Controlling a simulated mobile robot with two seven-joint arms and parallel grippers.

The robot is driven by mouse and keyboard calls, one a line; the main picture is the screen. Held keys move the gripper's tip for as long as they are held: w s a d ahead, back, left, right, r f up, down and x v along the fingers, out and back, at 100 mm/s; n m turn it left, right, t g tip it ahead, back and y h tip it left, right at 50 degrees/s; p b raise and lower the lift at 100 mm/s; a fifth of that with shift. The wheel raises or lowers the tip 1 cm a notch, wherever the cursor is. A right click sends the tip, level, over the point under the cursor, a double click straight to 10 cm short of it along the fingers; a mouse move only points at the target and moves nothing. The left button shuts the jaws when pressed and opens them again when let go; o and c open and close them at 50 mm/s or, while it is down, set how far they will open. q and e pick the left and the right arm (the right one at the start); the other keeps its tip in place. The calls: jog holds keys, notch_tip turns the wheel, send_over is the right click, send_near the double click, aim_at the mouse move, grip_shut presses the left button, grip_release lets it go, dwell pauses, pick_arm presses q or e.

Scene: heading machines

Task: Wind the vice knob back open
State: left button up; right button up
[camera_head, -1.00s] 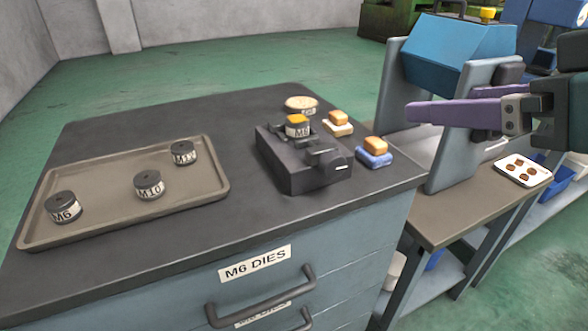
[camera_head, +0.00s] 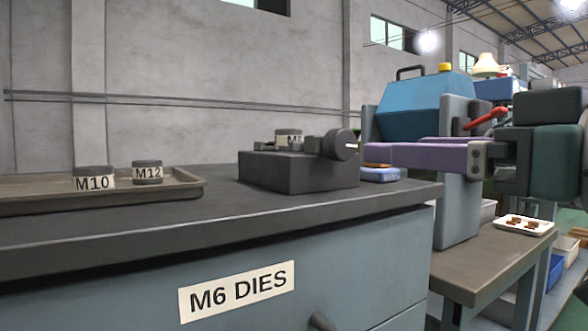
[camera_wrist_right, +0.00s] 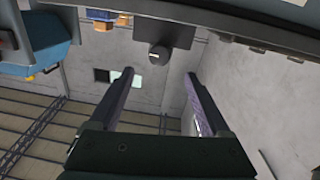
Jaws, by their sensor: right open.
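The dark vice (camera_head: 300,172) sits on the workbench top near its right end. Its round dark knob (camera_head: 341,144) faces right and has a pale mark. A die with a partly hidden label (camera_head: 288,136) shows above the vice body. My right gripper (camera_head: 368,155) is open and empty, its purple fingers pointing left at the knob from the right. In the right wrist view the knob (camera_wrist_right: 158,55) lies between the lines of the two fingers, just beyond the tips (camera_wrist_right: 158,73). No contact shows. My left gripper is out of view.
A tray (camera_head: 195,192) with dies labelled M10 (camera_head: 94,179) and M12 (camera_head: 147,172) lies to the left. A blue machine (camera_head: 425,98) and a white tray (camera_head: 524,226) stand to the right.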

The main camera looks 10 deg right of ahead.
aim_at(346, 146)
jog(key=x, duration=0.9)
jog(key=shift+w+b, duration=0.15)
jog(key=shift+b, duration=0.25)
jog(key=shift+c, duration=0.3)
grip_shut()
